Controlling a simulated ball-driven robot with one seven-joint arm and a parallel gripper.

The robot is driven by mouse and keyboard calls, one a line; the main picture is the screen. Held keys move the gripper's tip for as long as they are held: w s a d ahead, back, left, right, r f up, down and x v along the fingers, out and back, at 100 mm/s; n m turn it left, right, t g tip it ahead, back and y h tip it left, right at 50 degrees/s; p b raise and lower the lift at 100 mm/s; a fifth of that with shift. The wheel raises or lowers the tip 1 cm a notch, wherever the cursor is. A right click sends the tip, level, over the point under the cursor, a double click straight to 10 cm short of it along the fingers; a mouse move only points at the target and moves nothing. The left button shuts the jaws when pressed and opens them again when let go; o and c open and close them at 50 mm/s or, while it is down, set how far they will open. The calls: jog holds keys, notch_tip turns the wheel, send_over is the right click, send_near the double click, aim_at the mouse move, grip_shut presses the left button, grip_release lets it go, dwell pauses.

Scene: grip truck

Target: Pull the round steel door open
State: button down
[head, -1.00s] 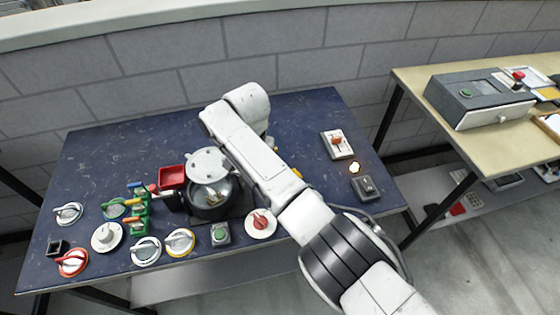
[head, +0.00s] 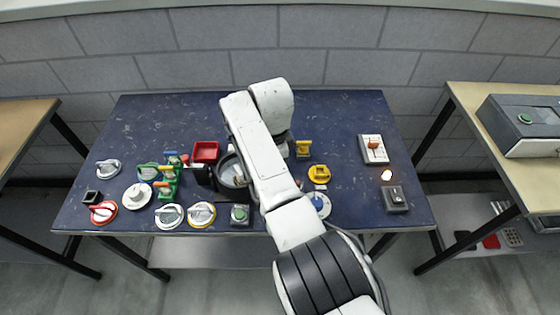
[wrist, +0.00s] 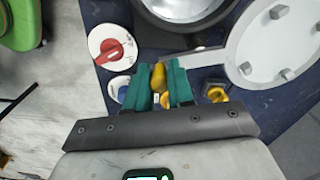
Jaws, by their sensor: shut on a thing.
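The round steel door (wrist: 280,45) is a pale disc with several bolts on its face, at the upper right of the wrist view. A flat arm runs from it to the left. It stands swung aside from the round dark-rimmed chamber (wrist: 190,14), whose opening shows bare. In the head view my arm hides the door and part of the chamber (head: 229,173). My gripper (wrist: 159,88) has green fingers and is shut on a yellow handle (wrist: 158,74); where the handle joins the door is hard to see. The fingers are hidden in the head view.
Several dial knobs crowd the blue table's left front, with a red bin (head: 206,151) behind them. A red-handled dial (wrist: 112,48) lies left of my gripper. A yellow knob (head: 320,173), a switch plate (head: 373,149) and a lit lamp (head: 386,175) stand to the right.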

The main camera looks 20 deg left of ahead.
jog(key=shift+a+m, duration=0.1)
jog(key=shift+m, duration=0.3)
jog(key=shift+r, duration=0.1)
jog(key=c, duration=1)
grip_release()
jog(key=shift+s, duration=0.1)
notch_tip(320, 180, up, 11)
jog(key=shift+f+b, duration=0.15)
jog(key=shift+b, duration=0.15)
